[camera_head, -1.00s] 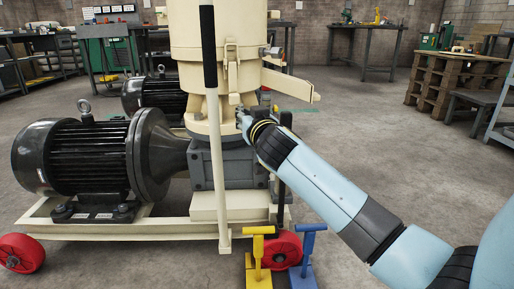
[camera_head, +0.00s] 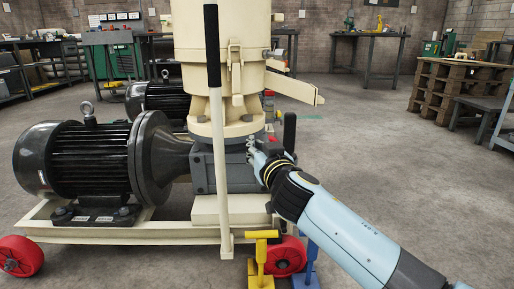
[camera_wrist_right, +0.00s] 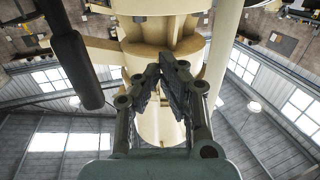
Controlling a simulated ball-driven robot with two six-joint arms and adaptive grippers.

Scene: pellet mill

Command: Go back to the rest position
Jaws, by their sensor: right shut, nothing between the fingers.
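My right gripper (camera_head: 251,146) is in front of the dark grey gearbox block (camera_head: 238,168) of the cream pellet mill (camera_head: 219,50), just below the mill's flange. The right wrist view, which looks upward, shows the gripper's fingers (camera_wrist_right: 167,70) close together with nothing between them. The cream mill body (camera_wrist_right: 160,122) shows behind the fingers there. I cannot tell from these views how near the fingertips are to the mill. My left gripper is not in view.
A cream upright lever with a black grip (camera_head: 212,45) stands left of the right gripper. A yellow T-handle tool (camera_head: 261,255), a blue one (camera_head: 308,262) and a red wheel (camera_head: 288,252) are below. A black motor (camera_head: 85,160) is at left.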

